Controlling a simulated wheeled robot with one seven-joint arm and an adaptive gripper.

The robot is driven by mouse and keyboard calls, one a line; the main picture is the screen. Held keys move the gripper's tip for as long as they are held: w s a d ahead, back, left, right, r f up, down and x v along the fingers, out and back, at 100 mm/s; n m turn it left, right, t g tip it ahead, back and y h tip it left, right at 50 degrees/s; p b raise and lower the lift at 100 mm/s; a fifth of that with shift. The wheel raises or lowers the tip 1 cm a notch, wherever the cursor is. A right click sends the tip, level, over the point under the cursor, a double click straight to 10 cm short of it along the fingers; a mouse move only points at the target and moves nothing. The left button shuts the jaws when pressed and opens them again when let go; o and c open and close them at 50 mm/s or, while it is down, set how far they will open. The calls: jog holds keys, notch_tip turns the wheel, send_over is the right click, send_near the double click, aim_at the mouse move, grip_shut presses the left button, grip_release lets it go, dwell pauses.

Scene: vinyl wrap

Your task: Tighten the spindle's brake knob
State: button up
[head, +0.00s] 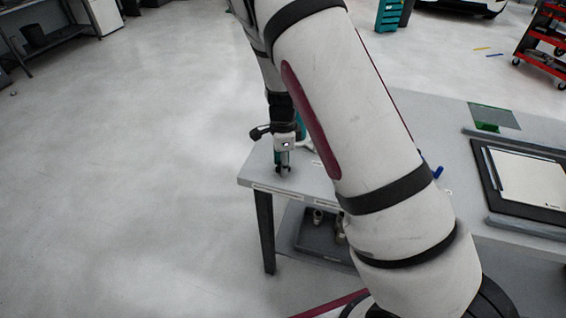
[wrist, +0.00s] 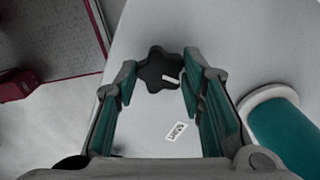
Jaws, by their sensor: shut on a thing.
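The brake knob (wrist: 157,67) is a black, lobed star-shaped knob with a white mark, seen in the wrist view between the fingertips. My gripper (wrist: 161,80) has its teal-padded fingers on both sides of the knob and is shut on it. In the head view my gripper (head: 284,166) points down at the table's left corner, and the knob cannot be made out clearly there. A teal roll (wrist: 283,137) with a white end ring (wrist: 262,97) lies right of the fingers in the wrist view. My arm hides most of the roll in the head view.
The pale table (head: 262,178) has its free edge just left of my gripper. A small white label (wrist: 177,131) lies on it. A black-framed white panel (head: 525,178) sits at the right. A dark tray (head: 318,237) with fittings is below. Open floor lies left.

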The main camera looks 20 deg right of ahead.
jog(key=shift+m, duration=0.3)
dwell(0.4)
jog(key=o, duration=1.2)
jog(key=shift+c, duration=0.2)
notch_tip(320, 180, up, 12)
